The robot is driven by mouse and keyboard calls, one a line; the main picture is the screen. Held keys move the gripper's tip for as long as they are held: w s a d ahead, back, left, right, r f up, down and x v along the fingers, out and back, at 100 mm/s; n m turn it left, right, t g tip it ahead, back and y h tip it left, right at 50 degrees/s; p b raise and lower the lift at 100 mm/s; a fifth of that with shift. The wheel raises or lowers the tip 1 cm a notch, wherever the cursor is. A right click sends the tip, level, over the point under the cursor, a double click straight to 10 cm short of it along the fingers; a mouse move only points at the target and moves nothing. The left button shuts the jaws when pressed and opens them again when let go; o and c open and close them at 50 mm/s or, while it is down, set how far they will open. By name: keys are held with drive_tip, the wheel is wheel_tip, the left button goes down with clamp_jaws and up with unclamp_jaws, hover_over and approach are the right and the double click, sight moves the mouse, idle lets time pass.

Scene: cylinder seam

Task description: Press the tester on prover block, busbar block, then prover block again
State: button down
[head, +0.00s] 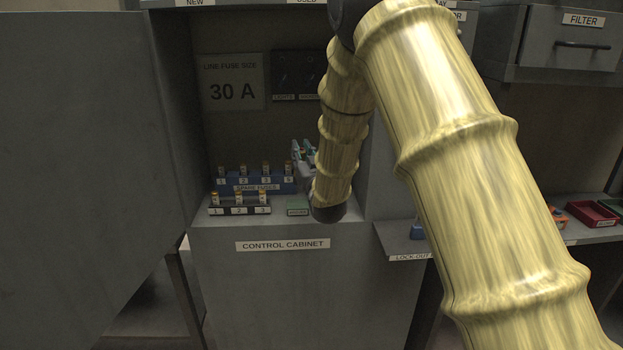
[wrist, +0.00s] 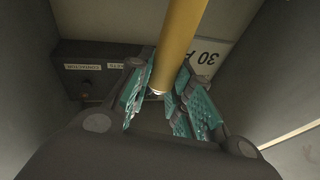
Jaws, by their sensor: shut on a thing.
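My gripper (wrist: 163,92) is shut on the tester (wrist: 180,40), a yellow rod between its teal finger pads in the wrist view. In the head view my gripper (head: 304,158) is inside the control cabinet, mostly behind my arm, and the tester cannot be made out there. No busbar block can be told in either view; part of the cabinet is hidden by my arm.
A blue spare-fuse rack (head: 255,186) and a black numbered fuse holder (head: 238,210) stand left of my gripper. A dark switch panel (head: 297,75) and a 30 A sign (head: 232,82) are on the back wall. The open cabinet door (head: 85,150) fills the left.

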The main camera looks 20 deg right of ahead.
idle(0.4)
drive_tip(key=shift+d+r+p, duration=0.35)
drive_tip(key=shift+d+p, duration=0.15)
drive_tip(key=shift+p, duration=0.4)
drive_tip(key=shift+d+g+p, duration=1.4)
drive_tip(key=shift+d+p, duration=3.55)
drive_tip(key=shift+p, duration=1.1)
wheel_tip(320, 180, down, 7)
drive_tip(key=b, duration=0.2)
drive_tip(key=shift+s+r+n, duration=0.2)
drive_tip(key=shift+s+n, duration=0.15)
drive_tip(key=shift+n, duration=0.05)
drive_tip(key=shift+f+b, duration=0.5)
drive_tip(key=shift+b, duration=0.05)
wheel_tip(320, 180, up, 7)
drive_tip(key=p, duration=0.2)
